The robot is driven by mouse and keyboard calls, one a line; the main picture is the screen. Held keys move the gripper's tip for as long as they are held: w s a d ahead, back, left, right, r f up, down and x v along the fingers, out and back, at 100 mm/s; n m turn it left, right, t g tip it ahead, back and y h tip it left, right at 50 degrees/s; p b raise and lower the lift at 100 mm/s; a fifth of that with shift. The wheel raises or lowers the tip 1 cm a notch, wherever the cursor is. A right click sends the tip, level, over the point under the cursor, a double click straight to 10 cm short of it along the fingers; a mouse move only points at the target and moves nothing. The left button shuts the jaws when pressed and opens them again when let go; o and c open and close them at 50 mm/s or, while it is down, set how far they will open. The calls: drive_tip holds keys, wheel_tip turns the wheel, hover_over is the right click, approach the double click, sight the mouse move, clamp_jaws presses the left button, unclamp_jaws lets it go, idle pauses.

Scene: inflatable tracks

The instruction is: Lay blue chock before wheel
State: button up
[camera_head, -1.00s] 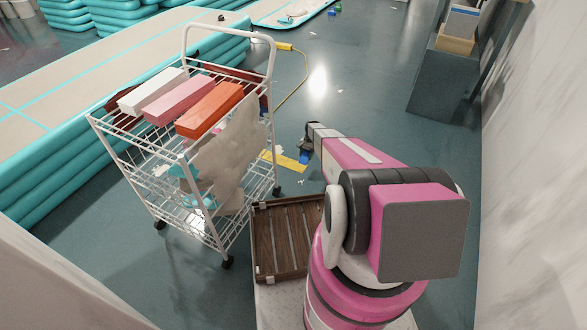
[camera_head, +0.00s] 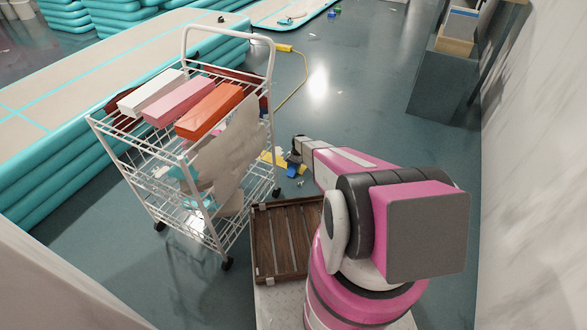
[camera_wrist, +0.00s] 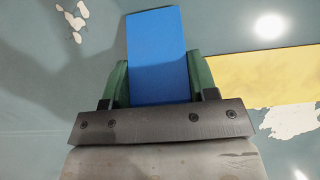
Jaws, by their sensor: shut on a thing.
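My gripper (camera_wrist: 160,82) is shut on the blue chock (camera_wrist: 157,50), which sits between its green fingers in the wrist view. In the head view the blue chock (camera_head: 292,169) shows small below my gripper (camera_head: 293,160), to the right of the white wire cart (camera_head: 215,235). The cart stands on black caster wheels; a right-hand wheel (camera_head: 276,192) is close to the chock and a front wheel (camera_head: 227,262) is nearer to me. I cannot tell whether the chock touches the floor.
A yellow strip (camera_wrist: 265,75) lies on the floor beside the chock. White scraps (camera_wrist: 75,20) lie near it. The cart carries white, pink and orange blocks (camera_head: 210,108) and a hanging beige cloth (camera_head: 225,160). A brown slatted tray (camera_head: 262,240) is close to me.

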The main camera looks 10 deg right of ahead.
drive_tip(key=shift+f, duration=0.4)
drive_tip(key=o, duration=1)
drive_tip(key=shift+o, duration=0.2)
drive_tip(key=shift+r, duration=0.1)
drive_tip(key=shift+r, duration=0.35)
drive_tip(key=v, duration=1.2)
drive_tip(key=s+a+r+n+t+h, duration=0.1)
drive_tip(key=s+r+n+t, duration=0.1)
drive_tip(key=s+r, duration=1.8)
drive_tip(key=s+a+r+n+t+h, duration=0.1)
drive_tip(key=s+r+n, duration=0.4)
drive_tip(key=s+r, duration=1.6)
drive_tip(key=shift+a+r+t+h, duration=0.4)
drive_tip(key=shift+r, duration=0.25)
drive_tip(key=shift+s, duration=0.1)
